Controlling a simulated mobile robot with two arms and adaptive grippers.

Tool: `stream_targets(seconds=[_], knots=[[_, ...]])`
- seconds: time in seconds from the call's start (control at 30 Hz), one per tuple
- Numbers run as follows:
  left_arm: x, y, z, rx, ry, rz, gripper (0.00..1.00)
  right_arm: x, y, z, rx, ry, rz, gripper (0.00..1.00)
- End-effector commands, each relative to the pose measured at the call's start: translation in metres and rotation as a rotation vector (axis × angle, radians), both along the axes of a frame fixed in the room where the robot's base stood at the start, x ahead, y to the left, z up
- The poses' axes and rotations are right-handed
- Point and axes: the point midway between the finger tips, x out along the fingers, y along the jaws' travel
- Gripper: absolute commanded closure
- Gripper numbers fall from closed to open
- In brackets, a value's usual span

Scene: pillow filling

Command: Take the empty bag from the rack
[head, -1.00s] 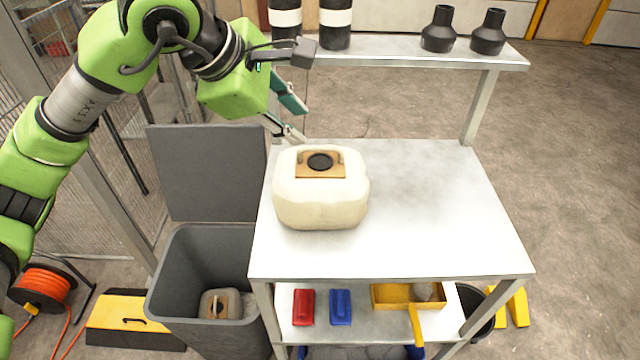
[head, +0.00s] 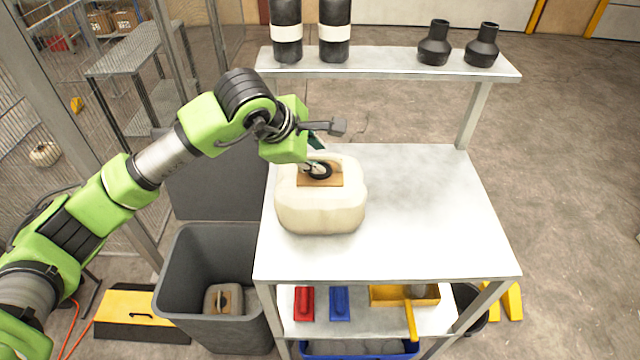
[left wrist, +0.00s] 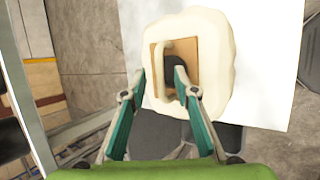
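A plump cream bag (head: 320,210) stands on the white table (head: 430,220), with a tan patch and a black round cap (head: 320,170) on top. It also shows in the left wrist view (left wrist: 215,100). My left gripper (head: 314,165) is over the bag top, its fingertips at the cap and tan handle. In the left wrist view the fingers (left wrist: 161,80) are apart, with the cap near the right fingertip. I cannot tell whether they touch it. I see no flat empty bag on a rack. My right gripper is out of view.
A grey bin (head: 185,290) with a raised lid stands left of the table and holds a similar bag (head: 222,300). A raised shelf (head: 400,65) with black bottles runs along the table's back. The table's right half is clear.

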Motion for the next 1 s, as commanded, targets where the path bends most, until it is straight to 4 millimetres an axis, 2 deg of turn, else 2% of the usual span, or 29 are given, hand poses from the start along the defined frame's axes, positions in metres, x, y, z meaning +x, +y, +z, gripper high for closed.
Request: stream_targets(seconds=[0.13,0.33,0.37,0.43,0.47,0.83,1.0], knots=[[0.0045,-0.0041,-0.0082,0.000,0.000,-0.002,0.72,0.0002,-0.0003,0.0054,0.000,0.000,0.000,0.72],[0.0049,-0.0040,-0.0095,0.000,-0.001,-0.002,0.72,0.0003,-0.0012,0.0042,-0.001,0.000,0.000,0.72],[0.0049,-0.0040,-0.0095,0.000,-0.001,-0.002,0.77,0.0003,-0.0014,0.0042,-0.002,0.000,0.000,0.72],[0.0049,-0.0039,-0.0093,0.000,-0.001,-0.002,0.96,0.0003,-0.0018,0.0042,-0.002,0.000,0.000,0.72],[0.0048,-0.0040,-0.0093,0.000,-0.001,-0.002,1.00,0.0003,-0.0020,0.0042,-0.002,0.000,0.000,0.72],[0.0049,-0.0038,-0.0084,0.001,-0.001,-0.002,1.00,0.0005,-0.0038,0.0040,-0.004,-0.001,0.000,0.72],[0.0056,-0.0041,0.0003,-0.002,-0.002,-0.001,1.00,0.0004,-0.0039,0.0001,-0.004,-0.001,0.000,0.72]])
